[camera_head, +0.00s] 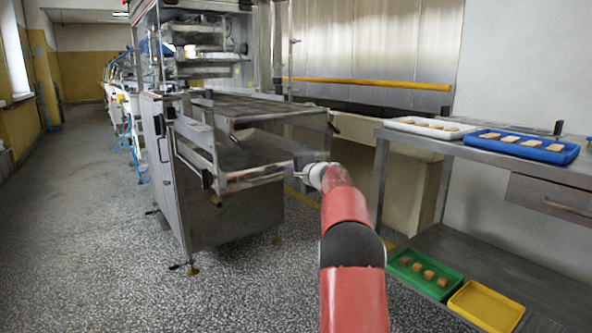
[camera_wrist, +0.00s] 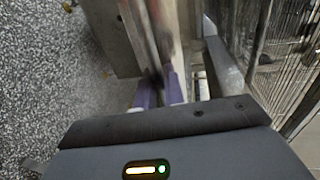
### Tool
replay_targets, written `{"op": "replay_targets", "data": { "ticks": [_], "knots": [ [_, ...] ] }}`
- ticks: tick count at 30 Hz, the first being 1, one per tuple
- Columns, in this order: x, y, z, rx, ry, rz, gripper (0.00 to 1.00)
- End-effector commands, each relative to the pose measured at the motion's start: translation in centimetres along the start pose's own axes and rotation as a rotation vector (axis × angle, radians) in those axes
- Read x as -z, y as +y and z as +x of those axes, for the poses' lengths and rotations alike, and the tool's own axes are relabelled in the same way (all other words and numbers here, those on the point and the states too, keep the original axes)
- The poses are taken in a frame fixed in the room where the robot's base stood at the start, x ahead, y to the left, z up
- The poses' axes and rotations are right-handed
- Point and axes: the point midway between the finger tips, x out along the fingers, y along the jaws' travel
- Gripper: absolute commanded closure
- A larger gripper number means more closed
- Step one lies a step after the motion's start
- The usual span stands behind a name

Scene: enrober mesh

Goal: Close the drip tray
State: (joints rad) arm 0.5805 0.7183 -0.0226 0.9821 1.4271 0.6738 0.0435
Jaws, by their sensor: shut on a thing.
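The drip tray (camera_head: 243,158) is a flat grey metal tray under the wire mesh belt (camera_head: 250,108) of the enrober. It sticks out of the machine toward me, so it stands open. My gripper (camera_head: 303,175) is at the right end of the tray's front edge. In the wrist view the two purple fingers (camera_wrist: 159,84) are shut on a thin metal part at that edge. The exact contact is partly hidden between the fingers. The mesh also shows at the right of the wrist view (camera_wrist: 288,60).
The enrober cabinet (camera_head: 225,215) stands on feet on the speckled floor. To the right, a steel table holds a white tray (camera_head: 405,126) and a blue tray (camera_head: 560,152). Its lower shelf holds a green tray (camera_head: 455,283) and a yellow tray (camera_head: 487,306). Floor at left is clear.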

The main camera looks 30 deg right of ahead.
Motion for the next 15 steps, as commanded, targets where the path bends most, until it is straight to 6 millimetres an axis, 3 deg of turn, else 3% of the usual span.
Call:
{"op": "replay_targets", "data": {
  "ticks": [10, 11, 15],
  "knots": [
    [-0.19, -0.3, 0.29, 0.007, 0.001, 0.0, 1.0],
    [-0.19, -0.31, 0.29, 0.007, 0.001, 0.001, 0.87],
    [-0.21, -0.31, 0.29, 0.007, 0.001, 0.001, 0.85]
  ]
}}
